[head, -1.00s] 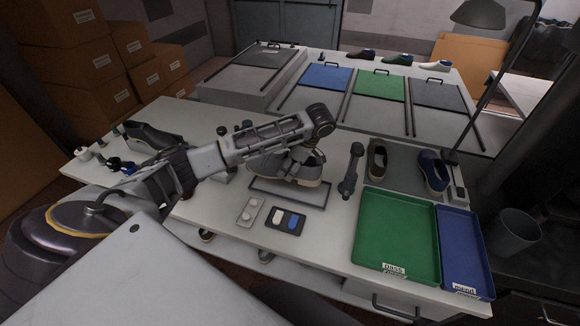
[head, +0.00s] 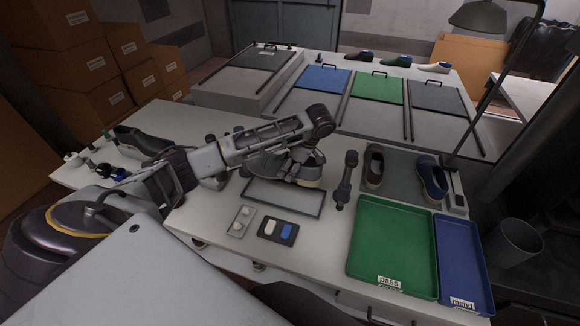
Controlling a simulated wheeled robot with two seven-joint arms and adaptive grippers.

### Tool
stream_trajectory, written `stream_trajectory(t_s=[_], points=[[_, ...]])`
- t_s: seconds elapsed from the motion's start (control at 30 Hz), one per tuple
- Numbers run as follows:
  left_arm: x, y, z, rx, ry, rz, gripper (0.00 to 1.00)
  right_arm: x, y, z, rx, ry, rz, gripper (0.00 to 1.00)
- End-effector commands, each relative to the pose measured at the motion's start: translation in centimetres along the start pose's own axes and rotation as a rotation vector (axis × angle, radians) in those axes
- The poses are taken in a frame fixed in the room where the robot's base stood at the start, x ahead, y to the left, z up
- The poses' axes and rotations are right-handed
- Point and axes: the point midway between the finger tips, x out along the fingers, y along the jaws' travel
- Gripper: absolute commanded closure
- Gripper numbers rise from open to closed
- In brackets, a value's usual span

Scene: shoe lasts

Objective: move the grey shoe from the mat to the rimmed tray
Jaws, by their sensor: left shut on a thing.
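The grey shoe (head: 308,174) with a pale sole is in my left gripper (head: 304,157), which is shut on it. Gripper and wrist hide much of its upper. The shoe is above the back edge of the dark-edged grey mat (head: 284,199), whose front part shows bare. Two rimmed trays stand to the right: a green one labelled pass (head: 393,243) and a narrower blue one labelled mend (head: 459,258). Both are empty. My right gripper does not show.
A dark upright tool (head: 347,181) stands between the shoe and a brown shoe (head: 375,166). A blue shoe (head: 432,177) lies farther right, behind the trays. A switch panel (head: 278,229) lies before the mat. A lamp (head: 478,17) rises at right.

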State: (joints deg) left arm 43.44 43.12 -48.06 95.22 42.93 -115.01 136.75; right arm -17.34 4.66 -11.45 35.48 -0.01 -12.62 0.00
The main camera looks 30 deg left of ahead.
Motion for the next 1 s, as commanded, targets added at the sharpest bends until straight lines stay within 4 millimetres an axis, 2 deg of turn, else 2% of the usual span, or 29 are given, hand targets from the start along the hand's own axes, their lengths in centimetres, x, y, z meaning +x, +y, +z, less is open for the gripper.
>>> stream_trajectory(t_s=[0.27, 0.5, 1.0], points=[[1.3, 0.0, 0.6, 0.000, 0.000, 0.000, 0.72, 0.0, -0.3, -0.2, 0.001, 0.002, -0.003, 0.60], [2.3, 0.0, 1.0, -0.001, 0.000, 0.001, 0.72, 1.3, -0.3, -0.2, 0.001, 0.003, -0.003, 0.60], [2.5, 0.0, 1.1, 0.000, 0.000, 0.002, 0.72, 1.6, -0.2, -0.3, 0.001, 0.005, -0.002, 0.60]])
